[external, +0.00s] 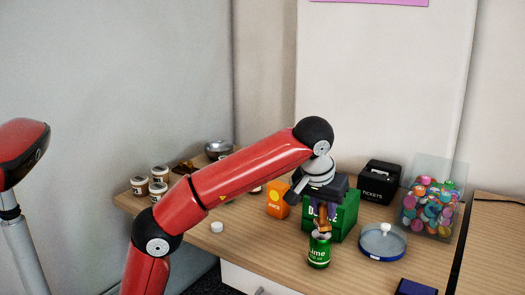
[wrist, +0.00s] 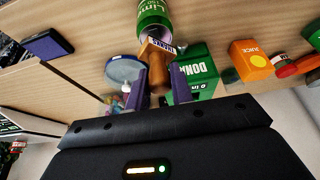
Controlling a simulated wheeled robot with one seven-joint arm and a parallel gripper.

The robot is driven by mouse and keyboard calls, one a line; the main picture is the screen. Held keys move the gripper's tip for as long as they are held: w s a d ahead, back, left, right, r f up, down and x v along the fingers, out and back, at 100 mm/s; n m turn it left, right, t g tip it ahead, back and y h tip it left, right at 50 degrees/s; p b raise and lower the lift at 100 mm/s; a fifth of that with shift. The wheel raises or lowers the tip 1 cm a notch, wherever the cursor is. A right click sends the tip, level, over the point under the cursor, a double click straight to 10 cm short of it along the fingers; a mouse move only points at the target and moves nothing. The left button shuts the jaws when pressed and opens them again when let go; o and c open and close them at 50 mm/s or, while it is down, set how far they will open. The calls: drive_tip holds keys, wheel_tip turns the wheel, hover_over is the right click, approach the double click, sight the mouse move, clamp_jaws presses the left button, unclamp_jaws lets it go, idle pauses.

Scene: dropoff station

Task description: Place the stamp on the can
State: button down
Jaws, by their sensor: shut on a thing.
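My gripper (external: 321,208) is shut on a brown wooden stamp (external: 322,225), its purple fingers on either side of the handle. The stamp also shows in the wrist view (wrist: 157,72), with its base pointing away from the gripper toward the can. The green lime can (external: 319,252) stands upright on the table, directly below the stamp in the external view. In the wrist view the can (wrist: 153,14) is at the top edge, partly cut off, and the stamp's base overlaps its near end. I cannot tell whether the stamp touches the can's top.
A green donation box (external: 345,217) stands close behind the can, with an orange juice carton (external: 278,202) to its left. A round blue dish (external: 382,246) is right of the can. A black tickets box (external: 380,183) and a clear bin of colourful items (external: 430,207) stand farther back.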

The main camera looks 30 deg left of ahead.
drive_tip(key=shift+f, duration=0.7)
drive_tip(key=c, duration=1.2)
unclamp_jaws()
drive_tip(key=shift+f, duration=0.1)
drive_tip(key=shift+c, duration=0.2)
drive_tip(key=shift+r, duration=0.25)
drive_tip(key=p+v, duration=0.5)
drive_tip(key=v, duration=0.6)
drive_tip(key=shift+s+r, duration=0.25)
drive_tip(key=shift+r, duration=0.1)
drive_tip(key=shift+f, duration=0.1)
